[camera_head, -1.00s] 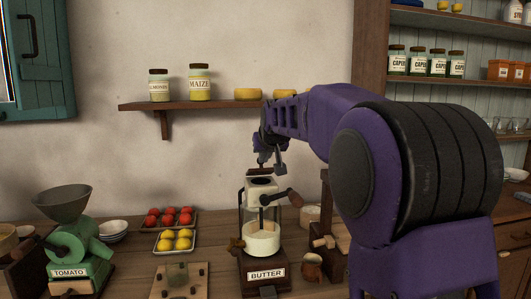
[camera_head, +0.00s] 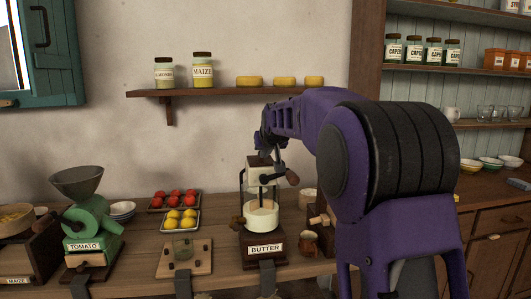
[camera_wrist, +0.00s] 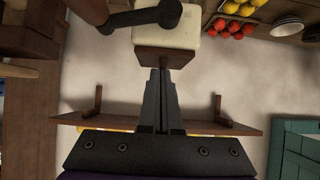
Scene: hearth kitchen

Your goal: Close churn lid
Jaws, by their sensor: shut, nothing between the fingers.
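The butter churn (camera_head: 261,216) stands on the counter, with a clear jar of pale cream, a cream-coloured top and a dark wooden base labelled BUTTER. Its brown wooden lid (camera_head: 259,160) is at the top; it also shows in the wrist view (camera_wrist: 166,60) against the cream top. Whether it lies flat or tilted is hard to tell. My gripper (camera_wrist: 160,72) is shut and empty, its fingertips at the lid's edge, seemingly touching or very close. In the head view my gripper (camera_head: 266,150) is just above the churn, partly hidden by my arm.
A crank handle (camera_head: 291,177) sticks out at the churn's right. Trays of red tomatoes (camera_head: 175,197) and yellow fruit (camera_head: 181,218), and a green tomato mill (camera_head: 88,225), stand to the left. A wall shelf (camera_head: 220,93) with jars and cheeses is behind my arm.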

